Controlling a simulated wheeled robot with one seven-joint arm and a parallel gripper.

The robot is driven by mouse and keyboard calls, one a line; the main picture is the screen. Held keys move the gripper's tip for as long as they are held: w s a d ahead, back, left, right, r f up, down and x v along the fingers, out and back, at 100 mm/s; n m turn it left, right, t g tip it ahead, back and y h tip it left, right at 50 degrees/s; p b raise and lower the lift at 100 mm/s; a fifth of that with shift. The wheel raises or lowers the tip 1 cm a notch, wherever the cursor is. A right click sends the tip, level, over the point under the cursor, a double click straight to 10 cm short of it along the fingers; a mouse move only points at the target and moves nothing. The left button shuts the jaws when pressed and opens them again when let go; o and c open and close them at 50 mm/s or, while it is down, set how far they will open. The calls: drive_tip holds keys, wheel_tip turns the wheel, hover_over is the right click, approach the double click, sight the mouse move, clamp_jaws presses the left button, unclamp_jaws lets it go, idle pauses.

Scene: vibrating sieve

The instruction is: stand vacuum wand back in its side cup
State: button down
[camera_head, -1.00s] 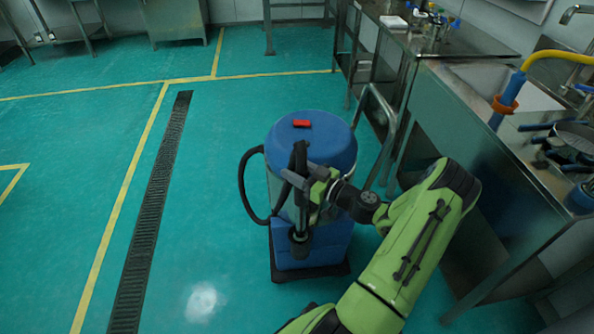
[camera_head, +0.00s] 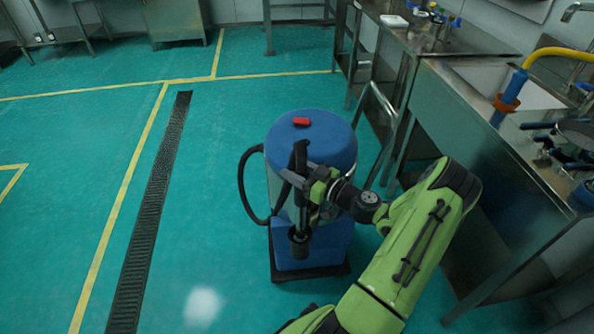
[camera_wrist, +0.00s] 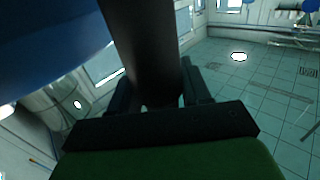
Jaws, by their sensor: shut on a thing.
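The blue vacuum (camera_head: 318,130) stands on the floor left of the steel counter, with a red switch (camera_head: 301,122) on its lid. The black wand (camera_head: 301,158) is upright in front of its drum. My gripper (camera_head: 296,183) is shut on the wand from the right. The wand's lower part goes down to the dark side cup (camera_head: 299,243) on the vacuum's near side. I cannot tell how deep the wand's end sits in the cup. In the wrist view the dark wand (camera_wrist: 145,45) runs between my fingers (camera_wrist: 160,98).
A black hose (camera_head: 243,185) loops out from the vacuum's left side. A steel counter with a sink (camera_head: 480,150) stands close on the right, with a metal rail beside the vacuum. The green floor to the left is clear.

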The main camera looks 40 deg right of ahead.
idle(0.4)
drive_tip(key=shift+c, duration=2.2)
unclamp_jaws()
drive_tip(key=shift+f, duration=0.1)
drive_tip(key=s+d+p, duration=0.2)
drive_tip(key=s+d, duration=0.1)
drive_tip(key=s, duration=1.2)
drive_tip(key=shift+s, duration=0.25)
